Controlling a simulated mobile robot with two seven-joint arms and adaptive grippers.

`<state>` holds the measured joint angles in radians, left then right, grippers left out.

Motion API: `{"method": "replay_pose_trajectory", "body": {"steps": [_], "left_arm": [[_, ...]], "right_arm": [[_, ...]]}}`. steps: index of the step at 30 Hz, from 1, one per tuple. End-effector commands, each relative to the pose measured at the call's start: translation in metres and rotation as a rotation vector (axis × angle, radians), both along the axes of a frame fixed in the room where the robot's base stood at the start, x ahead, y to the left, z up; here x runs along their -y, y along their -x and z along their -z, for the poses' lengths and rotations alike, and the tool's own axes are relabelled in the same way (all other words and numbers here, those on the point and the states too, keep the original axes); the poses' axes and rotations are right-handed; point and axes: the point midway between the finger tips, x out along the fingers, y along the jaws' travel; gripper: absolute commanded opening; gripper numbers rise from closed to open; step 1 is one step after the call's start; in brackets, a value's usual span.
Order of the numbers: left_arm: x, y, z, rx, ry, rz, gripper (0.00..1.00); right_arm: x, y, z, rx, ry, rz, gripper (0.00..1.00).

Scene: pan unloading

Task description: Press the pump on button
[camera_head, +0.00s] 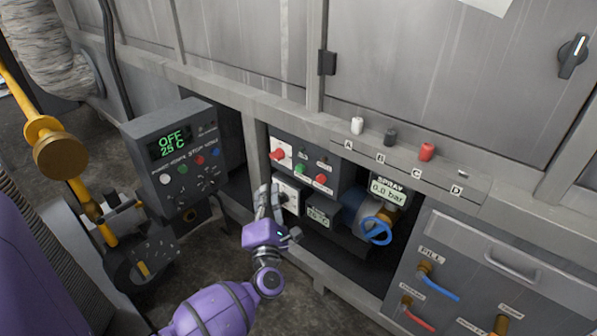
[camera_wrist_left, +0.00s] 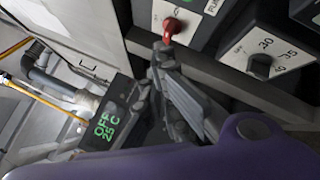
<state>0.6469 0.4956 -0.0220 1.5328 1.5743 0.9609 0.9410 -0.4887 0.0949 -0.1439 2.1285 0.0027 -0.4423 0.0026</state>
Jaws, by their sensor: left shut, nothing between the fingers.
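The control panel (camera_head: 310,155) under the counter carries a green button (camera_head: 300,169) with a red button (camera_head: 321,180) to its right. Their labels are too small to read. A red switch (camera_head: 278,154) sits on a white plate at the panel's left; it also shows in the left wrist view (camera_wrist_left: 172,27). My left gripper (camera_head: 267,190) is shut and empty, below and left of the green button, partly covering the dial panel. In the left wrist view its fingertips (camera_wrist_left: 164,52) are just below the red switch; I cannot tell whether they touch. My right gripper is not in view.
A grey box (camera_head: 160,125) reading "OFF 25 C" stands left. A black dial (camera_wrist_left: 261,66) is beside the red switch. White, black and red knobs line the ledge (camera_head: 460,185).

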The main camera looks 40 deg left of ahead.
Motion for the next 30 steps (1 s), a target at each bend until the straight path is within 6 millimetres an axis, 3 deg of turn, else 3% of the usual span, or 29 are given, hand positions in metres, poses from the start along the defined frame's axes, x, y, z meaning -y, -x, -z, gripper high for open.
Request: {"method": "replay_pose_trajectory", "body": {"steps": [7, 15, 30], "left_arm": [[0.003, -0.037, 0.002, 0.000, -0.001, 0.001, 0.00], [0.005, -0.063, 0.001, -0.001, 0.000, 0.000, 0.00], [0.005, -0.068, 0.000, -0.001, -0.001, 0.000, 0.00]], "right_arm": [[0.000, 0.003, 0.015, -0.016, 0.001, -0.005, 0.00], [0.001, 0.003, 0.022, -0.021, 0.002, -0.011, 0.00], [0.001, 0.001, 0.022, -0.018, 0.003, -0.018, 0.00]]}}
